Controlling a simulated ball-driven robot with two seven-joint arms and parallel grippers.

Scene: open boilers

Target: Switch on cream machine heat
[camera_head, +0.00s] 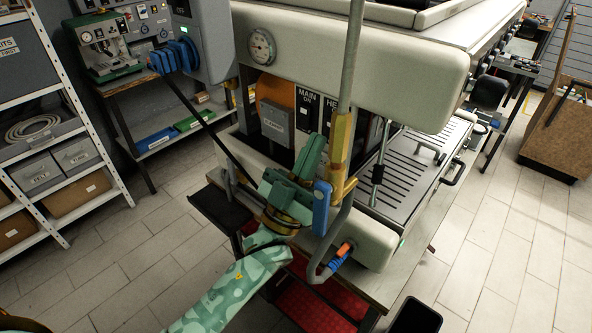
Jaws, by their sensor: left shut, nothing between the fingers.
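The cream machine (385,72) stands on a bench in the middle of the view, with a round gauge (262,46) on its near face. Below the gauge are a black plate marked "MAIN ON" (307,105) and a second black plate (328,112), whose lettering starts "HE" and is cut off by a pipe. My left gripper (311,152) is green, shut and empty, and sits just below these plates in the picture. It covers part of the switch area, so the heat switch's position is hidden. I cannot tell whether it touches anything. My right gripper is not in view.
A grey vertical pipe (351,60) with a yellow sleeve (341,142) and a blue lever (321,208) stands close beside the gripper. An orange-tipped tap (343,251) is below. A slatted drip tray (410,165) lies right. A shelf rack (75,130) stands left; the tiled floor is mostly clear.

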